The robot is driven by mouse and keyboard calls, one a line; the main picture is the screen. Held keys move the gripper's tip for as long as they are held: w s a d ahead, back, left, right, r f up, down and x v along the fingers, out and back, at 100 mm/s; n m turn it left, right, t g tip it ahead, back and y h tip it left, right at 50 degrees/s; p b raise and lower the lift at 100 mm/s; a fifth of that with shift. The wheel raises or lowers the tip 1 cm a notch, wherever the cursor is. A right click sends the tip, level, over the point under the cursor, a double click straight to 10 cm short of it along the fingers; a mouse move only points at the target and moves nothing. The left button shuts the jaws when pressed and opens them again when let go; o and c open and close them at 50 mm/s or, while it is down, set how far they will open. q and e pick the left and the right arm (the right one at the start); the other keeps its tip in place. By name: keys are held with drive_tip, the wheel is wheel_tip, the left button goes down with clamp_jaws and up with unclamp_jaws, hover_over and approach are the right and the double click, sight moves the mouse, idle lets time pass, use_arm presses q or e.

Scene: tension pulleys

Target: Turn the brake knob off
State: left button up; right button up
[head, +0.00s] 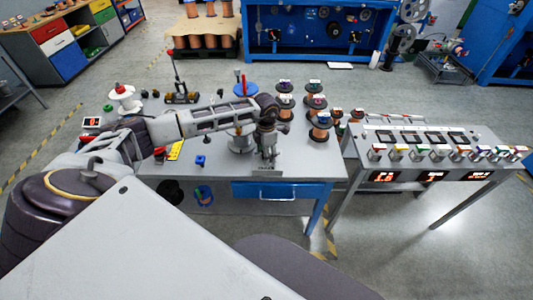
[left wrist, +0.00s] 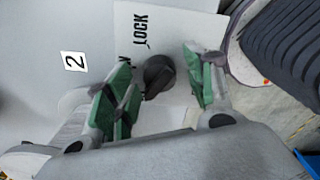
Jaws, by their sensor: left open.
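The brake knob (left wrist: 157,77) is a round black knob on a white label plate (left wrist: 180,22) marked "LOCK"; another word on the plate is mostly hidden behind a finger. My left gripper (left wrist: 160,60) is open, with its green-padded fingers on either side of the knob and visible gaps between. I cannot tell whether either finger touches it. In the head view my left gripper (head: 268,157) points down over the front edge of the grey worktable (head: 225,172); the knob cannot be made out there. My right gripper is not in view.
Several copper spools (head: 319,122) stand right of my left gripper. A control bench (head: 430,150) with coloured knobs and red displays stands at the right.

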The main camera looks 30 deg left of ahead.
use_arm(q)
wheel_tip(320, 180, up, 12)
idle(0.8)
idle(0.4)
